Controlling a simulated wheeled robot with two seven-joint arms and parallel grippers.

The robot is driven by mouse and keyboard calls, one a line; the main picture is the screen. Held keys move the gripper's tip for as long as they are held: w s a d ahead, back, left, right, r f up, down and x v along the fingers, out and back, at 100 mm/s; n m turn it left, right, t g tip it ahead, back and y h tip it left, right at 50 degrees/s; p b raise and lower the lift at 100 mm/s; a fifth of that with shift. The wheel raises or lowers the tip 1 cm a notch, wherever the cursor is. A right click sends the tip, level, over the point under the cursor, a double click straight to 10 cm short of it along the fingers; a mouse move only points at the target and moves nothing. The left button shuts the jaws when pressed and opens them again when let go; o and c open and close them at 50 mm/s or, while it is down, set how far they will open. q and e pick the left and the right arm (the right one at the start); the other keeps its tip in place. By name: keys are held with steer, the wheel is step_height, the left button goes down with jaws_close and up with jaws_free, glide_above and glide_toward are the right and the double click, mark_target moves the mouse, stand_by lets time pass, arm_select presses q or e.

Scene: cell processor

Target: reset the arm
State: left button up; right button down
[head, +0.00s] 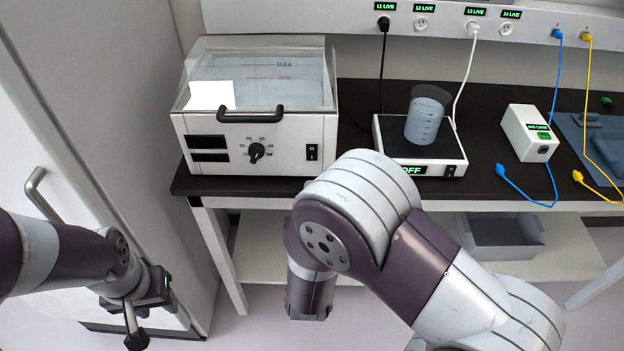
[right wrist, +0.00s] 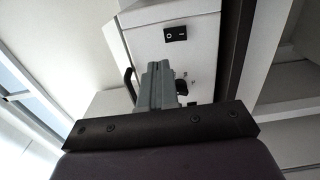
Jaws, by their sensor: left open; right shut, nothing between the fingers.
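My right arm (head: 360,215) spans the middle of the head view, bent in front of the bench. Its gripper is hidden there, but the right wrist view shows the right gripper (right wrist: 158,75) with its grey fingers together and nothing between them. The white water bath front with its black switch (right wrist: 176,34) lies beyond the fingers. My left gripper (head: 143,305) is at the lower left of the head view, open and empty, in front of the white cabinet door.
On the black bench stand the water bath (head: 255,170) with a clear lid, a hotplate (head: 395,145) reading OFF with a beaker (head: 425,120), and a white box (head: 528,132). Blue and yellow cables lie at right. A grey bin (head: 505,252) sits on the lower shelf. A cabinet handle (head: 38,190) sticks out at left.

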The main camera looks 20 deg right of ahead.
steer(key=s+a+f+m+g+y, duration=0.65)
steer(key=s+f+m+g, duration=0.3)
steer(key=f+g, duration=0.2)
arm_select(q)
steer(key=shift+s+a, duration=0.15)
steer(key=shift+s, duration=0.15)
arm_select(e)
steer(key=s+d+r+m+g, duration=0.2)
steer(key=d+r, duration=0.1)
steer(key=d, duration=0.3)
steer(key=s+d+r+m+g+h, duration=0.1)
steer(key=s+d+r+m+g, duration=0.1)
steer(key=d, duration=0.4)
steer(key=shift+r+m, duration=0.55)
steer(key=shift+r, duration=0.3)
